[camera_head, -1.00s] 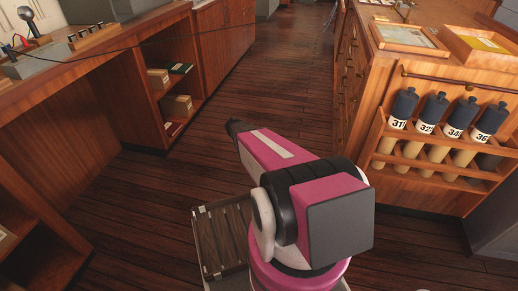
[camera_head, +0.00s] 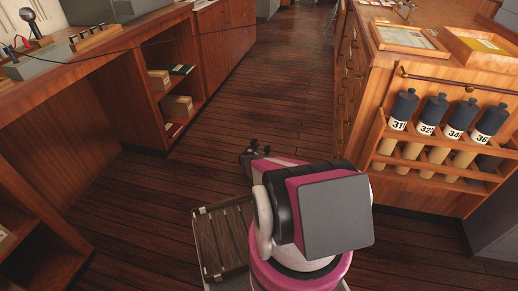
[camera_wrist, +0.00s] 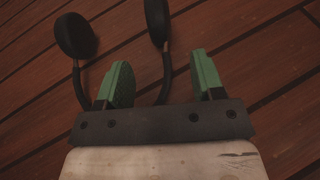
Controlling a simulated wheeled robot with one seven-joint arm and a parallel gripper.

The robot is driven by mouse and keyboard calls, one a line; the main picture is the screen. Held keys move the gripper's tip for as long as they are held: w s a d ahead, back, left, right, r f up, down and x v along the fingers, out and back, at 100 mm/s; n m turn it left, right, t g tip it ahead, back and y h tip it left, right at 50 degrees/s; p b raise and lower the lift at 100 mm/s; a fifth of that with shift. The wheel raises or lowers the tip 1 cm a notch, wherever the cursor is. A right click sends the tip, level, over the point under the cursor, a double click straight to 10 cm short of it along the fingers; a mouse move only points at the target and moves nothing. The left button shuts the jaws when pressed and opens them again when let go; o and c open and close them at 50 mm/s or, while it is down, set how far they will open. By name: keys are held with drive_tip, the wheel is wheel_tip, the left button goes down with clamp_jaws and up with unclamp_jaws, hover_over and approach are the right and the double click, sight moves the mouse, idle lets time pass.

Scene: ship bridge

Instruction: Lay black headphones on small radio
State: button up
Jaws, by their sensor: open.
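The black headphones (camera_wrist: 75,36) show in the wrist view against the dark plank floor, with two round cups toward the top and thin arms running down toward my gripper (camera_wrist: 160,60). My gripper is open, its two green fingers apart. The left finger lies between the two headphone arms, and the right headphone arm passes between my fingers. The lower part of the headband is hidden by my gripper. I cannot tell whether the headphones touch the floor or my fingers. In the head view my arm hides most of this area. I cannot make out the small radio for certain.
A wooden console (camera_head: 70,70) with open shelves stands at the left. A wooden cabinet (camera_head: 435,85) at the right has a rack of several numbered dark-topped tubes (camera_head: 435,110). An open plank aisle (camera_head: 260,80) runs between them.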

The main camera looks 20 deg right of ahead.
sight(265, 150)
drive_tip(key=x, duration=0.7)
drive_tip(key=shift+w+d, duration=0.25)
drive_tip(key=shift+d, duration=0.1)
drive_tip(key=shift+r, duration=0.1)
clamp_jaws()
